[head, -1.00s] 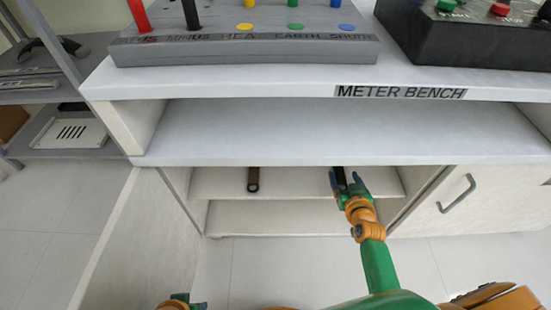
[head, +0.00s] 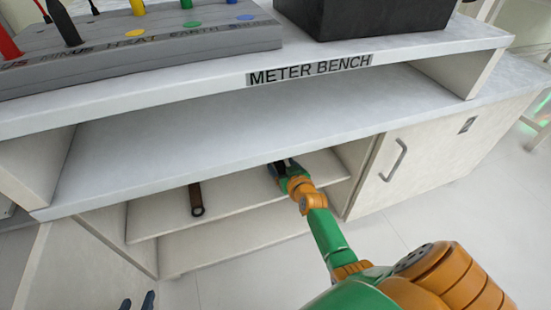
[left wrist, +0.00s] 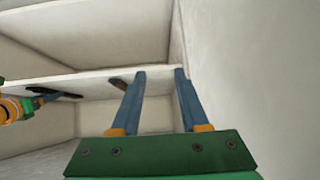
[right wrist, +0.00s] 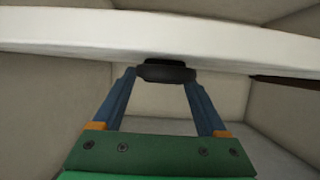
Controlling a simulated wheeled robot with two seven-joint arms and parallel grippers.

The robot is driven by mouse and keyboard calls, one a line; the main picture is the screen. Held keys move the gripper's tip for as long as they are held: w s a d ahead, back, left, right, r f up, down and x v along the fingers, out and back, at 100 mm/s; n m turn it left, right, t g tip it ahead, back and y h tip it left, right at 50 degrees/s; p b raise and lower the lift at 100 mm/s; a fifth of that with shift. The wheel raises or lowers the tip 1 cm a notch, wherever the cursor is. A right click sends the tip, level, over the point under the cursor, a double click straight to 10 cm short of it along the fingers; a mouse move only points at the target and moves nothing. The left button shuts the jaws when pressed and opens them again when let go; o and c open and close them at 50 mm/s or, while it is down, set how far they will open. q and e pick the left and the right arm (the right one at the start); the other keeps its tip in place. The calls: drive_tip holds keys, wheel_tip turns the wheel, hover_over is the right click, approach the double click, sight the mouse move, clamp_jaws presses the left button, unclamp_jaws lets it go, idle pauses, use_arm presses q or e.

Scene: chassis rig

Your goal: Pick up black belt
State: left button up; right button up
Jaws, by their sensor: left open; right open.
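The black belt (head: 287,162) lies on the upper shelf inside the bench and is partly hidden by my right gripper (head: 279,167). In the right wrist view the black belt (right wrist: 165,71) hangs over the shelf edge at the open fingertips (right wrist: 160,76), roughly between them; whether they touch it is unclear. The left wrist view also shows the black belt (left wrist: 66,95), dark on the shelf beside my right gripper. My left gripper (head: 137,302) is open and empty at the bottom of the head view, away from the belt. Its fingers (left wrist: 157,72) show nothing between them.
A brown rolled item (head: 196,200) lies on the same shelf, left of the black belt. The bench top (head: 230,140) overhangs the shelf. A cupboard door with a handle (head: 394,160) stands to the right.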

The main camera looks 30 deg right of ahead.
drive_tip(key=shift+w+d+f, duration=0.1)
drive_tip(key=shift+w+f, duration=0.05)
drive_tip(key=shift+w, duration=0.2)
use_arm(q)
drive_tip(key=w+r+t, duration=0.1)
drive_tip(key=w+d+r+t, duration=0.1)
drive_tip(key=r, duration=0.1)
drive_tip(key=shift+w+r+h, duration=0.1)
drive_tip(key=shift+w+h, duration=0.2)
drive_tip(key=shift+w, duration=0.05)
use_arm(e)
clamp_jaws()
